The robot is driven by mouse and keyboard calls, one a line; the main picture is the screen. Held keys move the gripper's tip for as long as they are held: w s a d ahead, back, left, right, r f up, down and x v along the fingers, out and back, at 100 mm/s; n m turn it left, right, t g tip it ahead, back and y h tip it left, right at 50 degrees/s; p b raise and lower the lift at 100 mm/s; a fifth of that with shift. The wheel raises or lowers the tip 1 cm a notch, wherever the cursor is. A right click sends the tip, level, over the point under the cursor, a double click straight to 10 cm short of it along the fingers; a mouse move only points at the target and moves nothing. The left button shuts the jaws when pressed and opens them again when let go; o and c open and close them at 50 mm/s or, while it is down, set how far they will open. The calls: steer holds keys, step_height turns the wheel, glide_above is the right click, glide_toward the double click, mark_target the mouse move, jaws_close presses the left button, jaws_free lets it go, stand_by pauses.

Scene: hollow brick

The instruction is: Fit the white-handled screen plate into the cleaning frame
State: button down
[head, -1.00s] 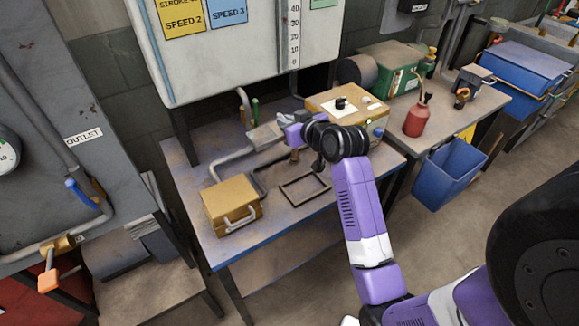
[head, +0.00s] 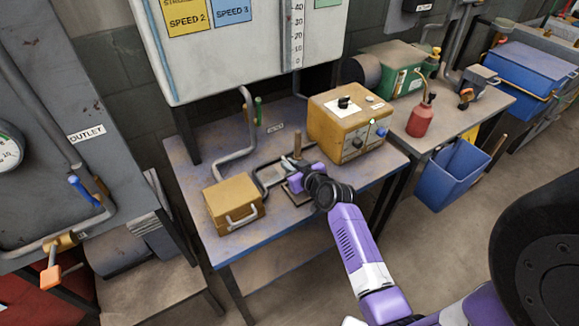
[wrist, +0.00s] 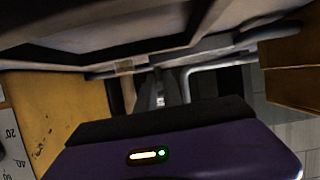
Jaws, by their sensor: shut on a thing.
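My gripper (head: 289,180) is low over the table in the head view, its jaws shut on the screen plate. The plate (head: 271,177) shows only as a small grey piece left of the jaws; its white handle is hidden or too small to make out. The dark cleaning frame (head: 297,194) lies on the table, mostly covered by my gripper and wrist. In the wrist view the grey fingers (wrist: 166,92) are in shadow, and I cannot tell whether the plate touches the frame or sits in it.
A tan case (head: 232,205) stands on the left of the table (head: 265,235). A yellow control box (head: 345,125) stands behind right, a brown upright post (head: 297,146) behind the gripper, and a bent grey pipe (head: 247,115) behind left. The table's front strip is clear.

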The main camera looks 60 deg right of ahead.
steer(key=shift+f, duration=0.2)
steer(key=c, duration=1.5)
jaws_free()
steer(key=b+v, duration=0.1)
steer(key=v, duration=1)
steer(key=shift+s+a+r, duration=0.15)
steer(key=shift+s+a, duration=0.05)
steer(key=s+a+r+n+t+y, duration=0.1)
steer(key=s+a, duration=0.3)
steer(key=a, duration=0.5)
steer(key=s+a+r+n+y, duration=0.15)
steer(key=s+a, duration=0.25)
steer(key=a, duration=0.5)
steer(key=s+a+r+n+t+y, duration=0.15)
steer(key=s+a, duration=0.25)
steer(key=a, duration=0.4)
steer(key=s+a+r+n+y, duration=0.2)
steer(key=s+a+r+y, duration=0.1)
steer(key=s+a+r, duration=0.2)
steer(key=shift+a+r+t, duration=0.45)
steer(key=shift+a, duration=0.4)
